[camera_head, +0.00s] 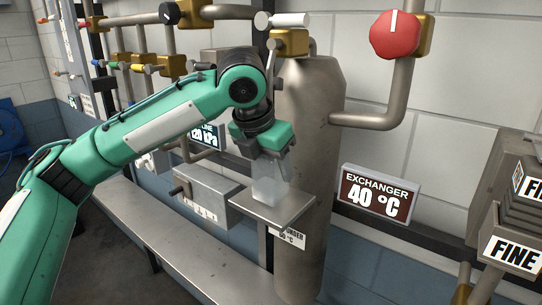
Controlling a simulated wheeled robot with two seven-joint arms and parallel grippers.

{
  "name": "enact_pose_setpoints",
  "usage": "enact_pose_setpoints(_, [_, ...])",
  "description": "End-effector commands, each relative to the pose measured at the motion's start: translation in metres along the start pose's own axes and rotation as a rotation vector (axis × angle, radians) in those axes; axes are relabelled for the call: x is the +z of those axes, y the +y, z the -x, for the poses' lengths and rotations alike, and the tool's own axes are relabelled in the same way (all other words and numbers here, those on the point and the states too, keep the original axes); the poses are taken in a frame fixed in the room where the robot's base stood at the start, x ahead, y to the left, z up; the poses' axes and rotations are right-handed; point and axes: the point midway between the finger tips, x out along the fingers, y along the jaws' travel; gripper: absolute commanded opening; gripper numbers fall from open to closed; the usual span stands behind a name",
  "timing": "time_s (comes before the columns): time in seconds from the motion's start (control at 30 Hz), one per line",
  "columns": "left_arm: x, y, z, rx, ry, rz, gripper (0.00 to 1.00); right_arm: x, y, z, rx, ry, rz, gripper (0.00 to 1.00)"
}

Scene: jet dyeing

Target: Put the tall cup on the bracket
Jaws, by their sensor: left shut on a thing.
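The tall cup (268,184) is a pale, translucent vessel, upright over the bracket. The bracket (273,208) is a flat grey metal plate in front of the tall metal cylinder. My left gripper (268,158) points down and is shut on the upper part of the cup. The cup's base appears at the plate's surface, but I cannot tell whether it touches. The fingers partly hide the cup's top. My right gripper is not in view.
The tall metal cylinder (312,130) stands just behind the bracket. An exchanger sign (376,194) reading 40 °C is to the right. A grey box (205,192) is left of the bracket. Stacked bins marked FINE (512,252) are at the far right. A red knob (396,35) is above.

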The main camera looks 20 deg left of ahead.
Motion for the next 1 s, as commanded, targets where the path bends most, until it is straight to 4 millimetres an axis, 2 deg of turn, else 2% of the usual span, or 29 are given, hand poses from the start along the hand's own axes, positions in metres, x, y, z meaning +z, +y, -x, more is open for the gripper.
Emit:
enact_pose_setpoints(0.43, [-0.004,0.0,-0.007,-0.001,-0.002,0.001,0.29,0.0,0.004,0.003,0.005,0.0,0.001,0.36])
enact_pose_setpoints(0.47, [-0.004,0.0,-0.007,-0.001,-0.002,0.001,0.54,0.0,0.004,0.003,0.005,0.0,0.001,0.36])
enact_pose_setpoints(0.57, [-0.004,0.0,-0.006,-0.001,-0.002,0.001,0.74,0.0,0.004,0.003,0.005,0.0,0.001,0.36])
enact_pose_setpoints(0.87, [-0.003,0.0,-0.005,-0.001,-0.002,0.001,0.74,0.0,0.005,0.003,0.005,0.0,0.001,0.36])
enact_pose_setpoints(1.0, [-0.002,0.0,0.003,0.0,-0.004,0.0,0.74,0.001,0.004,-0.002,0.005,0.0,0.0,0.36])
